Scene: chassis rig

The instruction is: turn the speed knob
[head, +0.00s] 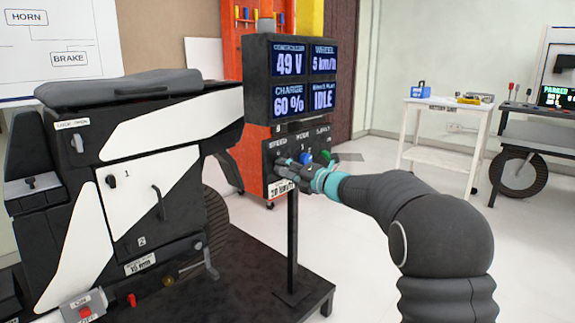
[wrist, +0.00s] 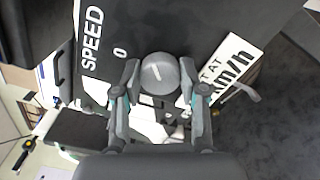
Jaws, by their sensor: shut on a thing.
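The "0" mark and part of a "km/h" label (wrist: 232,75) show beside the knob. In the head view my gripper (head: 287,172) reaches the left end of the control panel (head: 272,150) and hides most of the speed knob. The display (head: 290,77) above reads 49 V, 5 km/h, 60% and IDLE.
The panel stands on a post (head: 293,240). The black and white chassis (head: 120,170) is to the left.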

